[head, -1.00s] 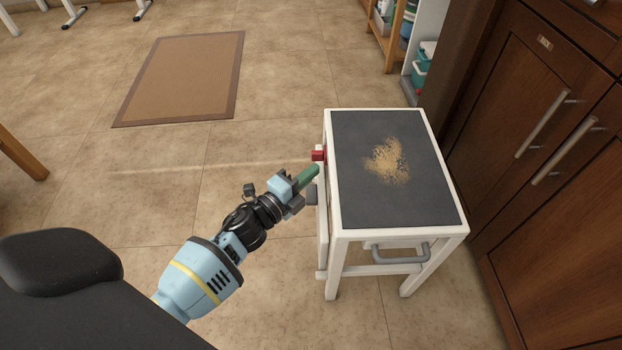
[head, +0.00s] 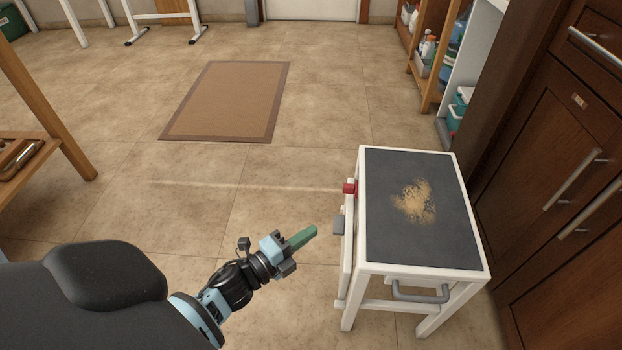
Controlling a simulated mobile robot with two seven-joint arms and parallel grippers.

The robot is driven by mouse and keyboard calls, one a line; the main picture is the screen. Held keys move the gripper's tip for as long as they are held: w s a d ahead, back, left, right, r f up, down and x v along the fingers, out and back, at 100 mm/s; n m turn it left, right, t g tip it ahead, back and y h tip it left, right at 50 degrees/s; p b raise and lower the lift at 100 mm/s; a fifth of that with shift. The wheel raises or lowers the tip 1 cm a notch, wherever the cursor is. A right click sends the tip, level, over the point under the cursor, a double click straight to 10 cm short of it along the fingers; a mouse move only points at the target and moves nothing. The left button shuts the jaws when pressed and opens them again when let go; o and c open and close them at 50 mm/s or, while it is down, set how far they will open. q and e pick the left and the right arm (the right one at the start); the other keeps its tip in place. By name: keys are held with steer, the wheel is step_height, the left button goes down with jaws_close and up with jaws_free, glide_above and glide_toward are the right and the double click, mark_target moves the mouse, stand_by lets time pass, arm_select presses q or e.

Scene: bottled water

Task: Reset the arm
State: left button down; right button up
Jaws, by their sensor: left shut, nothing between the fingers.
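My left arm comes in from the lower left. Its gripper (head: 298,242) has green fingers that are pressed together with nothing between them. It is over the floor, to the left of a small white-framed stool (head: 377,277) and apart from it in the picture. The stool has a dark grey top (head: 390,235) with a patch of tan crumbs or powder (head: 414,202) on it. A red part (head: 349,188) and a grey part (head: 339,227) sit on its left side. My right gripper is not in view.
Dark wooden cabinets (head: 560,170) stand close to the stool's right. A brown mat (head: 228,100) lies on the tiled floor behind. A wooden table (head: 55,120) stands at the left, and shelves with bottles (head: 430,60) at the back right. The middle floor is clear.

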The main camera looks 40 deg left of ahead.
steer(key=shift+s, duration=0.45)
